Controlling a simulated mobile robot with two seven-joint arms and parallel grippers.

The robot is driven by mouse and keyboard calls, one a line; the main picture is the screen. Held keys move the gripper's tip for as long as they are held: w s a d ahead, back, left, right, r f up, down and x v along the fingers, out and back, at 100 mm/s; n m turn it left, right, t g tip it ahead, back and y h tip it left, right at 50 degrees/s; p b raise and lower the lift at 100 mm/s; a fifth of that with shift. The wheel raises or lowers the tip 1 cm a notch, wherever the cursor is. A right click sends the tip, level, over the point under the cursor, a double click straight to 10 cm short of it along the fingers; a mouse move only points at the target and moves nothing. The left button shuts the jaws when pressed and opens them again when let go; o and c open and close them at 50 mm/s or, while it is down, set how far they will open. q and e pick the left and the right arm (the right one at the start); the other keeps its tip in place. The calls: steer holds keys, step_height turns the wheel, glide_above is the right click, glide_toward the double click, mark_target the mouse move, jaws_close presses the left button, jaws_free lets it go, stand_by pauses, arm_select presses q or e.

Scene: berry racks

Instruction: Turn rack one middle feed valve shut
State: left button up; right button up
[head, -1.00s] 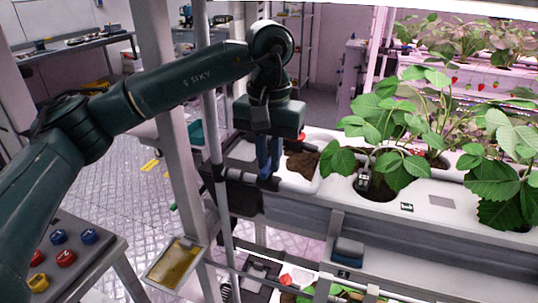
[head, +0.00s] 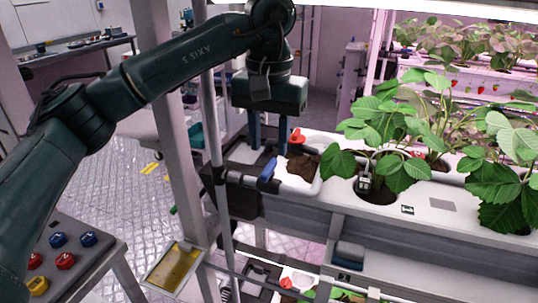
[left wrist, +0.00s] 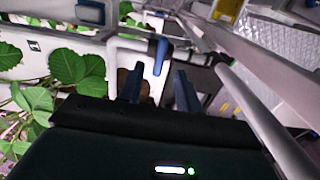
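A blue valve lever (head: 268,170) sits at the left end of the upper visible planter trough (head: 330,215), beside dark pipe fittings, and points slantwise. It also shows in the left wrist view (left wrist: 160,55), just beyond the fingertips. My left gripper (head: 269,145) is above the lever, fingers pointing down, spread apart and empty. Its two fingers show in the left wrist view (left wrist: 158,82) with a gap between them. The lever is clear of the fingers. A red lever (head: 297,136) stands close behind the blue one. My right gripper is out of view.
A grey upright post (head: 170,130) and a thinner pole (head: 214,150) stand close left of the gripper. Strawberry plants (head: 400,160) fill the trough to the right. A lower tier has another red lever (head: 287,282). A button panel (head: 65,258) is at lower left.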

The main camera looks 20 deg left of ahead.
mark_target(269, 166)
arm_select(q)
step_height(269, 166, up, 9)
steer(key=p, duration=0.1)
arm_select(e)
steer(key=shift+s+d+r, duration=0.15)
arm_select(q)
steer(key=shift+f, duration=0.1)
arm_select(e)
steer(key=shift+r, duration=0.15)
